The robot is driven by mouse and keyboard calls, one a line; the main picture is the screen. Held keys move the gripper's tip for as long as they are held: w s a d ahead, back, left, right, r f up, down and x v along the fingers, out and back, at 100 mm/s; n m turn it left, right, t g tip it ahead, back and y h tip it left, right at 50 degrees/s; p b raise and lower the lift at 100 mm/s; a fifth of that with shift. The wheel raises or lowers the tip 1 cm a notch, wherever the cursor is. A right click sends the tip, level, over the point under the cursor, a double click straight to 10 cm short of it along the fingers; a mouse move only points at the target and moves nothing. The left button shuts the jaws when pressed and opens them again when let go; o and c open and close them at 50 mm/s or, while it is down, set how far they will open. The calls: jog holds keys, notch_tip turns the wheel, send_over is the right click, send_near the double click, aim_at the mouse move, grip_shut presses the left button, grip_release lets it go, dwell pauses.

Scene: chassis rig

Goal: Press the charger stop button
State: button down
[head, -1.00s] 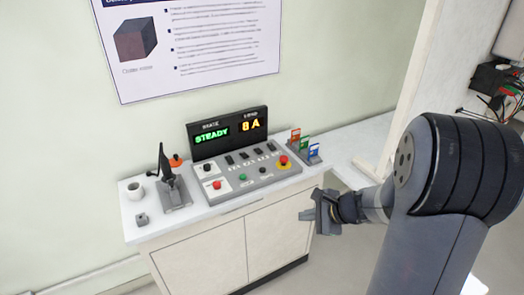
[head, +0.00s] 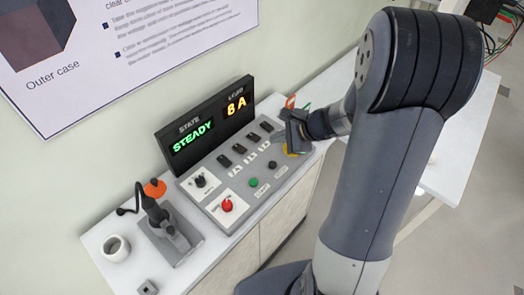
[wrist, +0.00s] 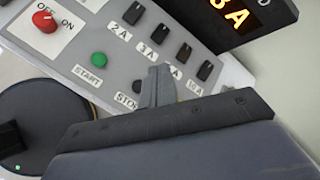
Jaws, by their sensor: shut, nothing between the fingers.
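The grey charger panel (head: 207,200) slopes on the bench top. Its black stop button (head: 272,165) sits right of the green start button (head: 254,182). My gripper (head: 293,138) is shut and empty over the panel's right end, just right of the stop button. Its fingertips (wrist: 158,72) show beside that button; I cannot tell whether they touch the panel.
A red OFF/ON knob (head: 227,205) and several black switches line the panel. The display (head: 205,125) behind reads STEADY and 8 A. A yellow-ringed control (head: 291,152) is mostly hidden by my gripper. A dark-handled stand (head: 172,235) and white mug (head: 116,248) are at left.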

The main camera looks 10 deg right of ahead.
aim_at(276, 165)
jog(key=shift+f, duration=0.15)
dwell(0.4)
notch_tip(276, 165, down, 8)
jog(key=b, duration=0.6)
jog(key=shift+f+b, duration=0.3)
jog(key=shift+b, duration=0.35)
dwell(1.3)
jog(key=shift+f+b, duration=0.35)
jog(key=shift+b, duration=0.2)
jog(key=shift+f+b, duration=0.5)
dwell(0.5)
jog(key=shift+r, duration=0.15)
jog(key=shift+r+p, duration=0.65)
jog(key=shift+r, duration=0.15)
